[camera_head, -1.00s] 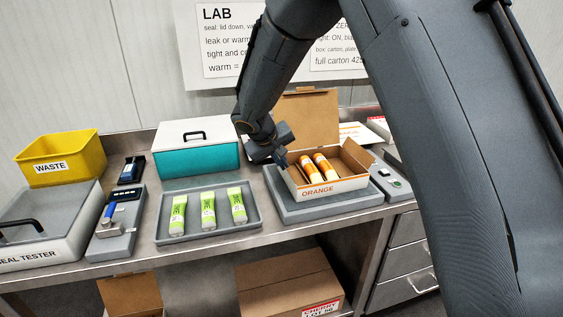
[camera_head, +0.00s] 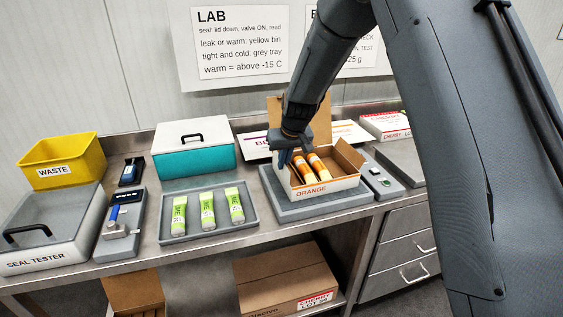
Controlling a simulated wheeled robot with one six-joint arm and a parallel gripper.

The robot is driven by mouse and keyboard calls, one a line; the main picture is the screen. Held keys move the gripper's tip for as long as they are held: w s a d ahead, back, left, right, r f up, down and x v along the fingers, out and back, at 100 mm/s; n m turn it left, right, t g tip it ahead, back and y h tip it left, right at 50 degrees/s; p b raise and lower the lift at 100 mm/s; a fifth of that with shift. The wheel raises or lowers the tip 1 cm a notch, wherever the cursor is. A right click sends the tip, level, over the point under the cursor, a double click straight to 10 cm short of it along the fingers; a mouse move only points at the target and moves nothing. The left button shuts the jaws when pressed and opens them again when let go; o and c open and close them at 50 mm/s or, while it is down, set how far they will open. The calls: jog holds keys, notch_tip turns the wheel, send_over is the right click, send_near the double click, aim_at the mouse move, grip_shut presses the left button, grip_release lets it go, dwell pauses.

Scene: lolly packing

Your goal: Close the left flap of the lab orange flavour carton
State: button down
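The orange flavour carton (camera_head: 330,187) is white with ORANGE printed on its front and stands on a grey platform (camera_head: 285,212). It holds orange-and-white lolly tubes (camera_head: 309,169). Its tall brown back lid (camera_head: 322,115) stands upright, partly behind my arm. A brown flap (camera_head: 350,154) stands out at the carton's right end. My gripper (camera_head: 285,158) is at the carton's left end, at about rim height, and covers that area. The left flap is hidden or too small to tell, so I cannot see its angle or any contact. The gripper's fingers are too small to tell open from shut.
A grey tray (camera_head: 245,227) with green-and-white tubes lies left of the carton. A teal box (camera_head: 196,160) with a white lid stands behind it. A small device (camera_head: 382,183) sits close right of the carton. A cherry carton (camera_head: 385,127) stands at back right.

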jog(key=shift+w+d+f+m+g+y+b, duration=0.2)
jog(key=shift+y+b, duration=0.35)
jog(key=shift+b, duration=0.8)
jog(key=shift+w+d+f+m+g+y+b, duration=0.25)
jog(key=shift+y+b, duration=0.35)
jog(key=shift+b, duration=0.7)
jog(key=shift+s+d+n+g+y+b, duration=0.1)
jog(key=shift+d+y+b, duration=0.35)
jog(key=shift+b, duration=0.9)
jog(key=y+b, duration=0.1)
jog(key=b, duration=0.1)
jog(key=y+b, duration=0.1)
jog(key=b, duration=0.2)
jog(key=m+y+b, duration=0.1)
jog(key=b, duration=0.1)
jog(key=shift+w+d+f+g+b, duration=0.1)
jog(key=shift+d+f+g+b, duration=0.2)
jog(key=shift+d+g+b, duration=0.1)
jog(key=c, duration=2.4)
grip_release()
jog(key=shift+y, duration=0.4)
jog(key=shift+c, duration=0.2)
jog(key=o, duration=0.4)
jog(key=shift+a+r, duration=0.1)
jog(key=shift+r, duration=0.15)
jog(key=shift+b+v, duration=0.75)
jog(key=shift+v, duration=3.2)
jog(key=shift+c, duration=0.3)
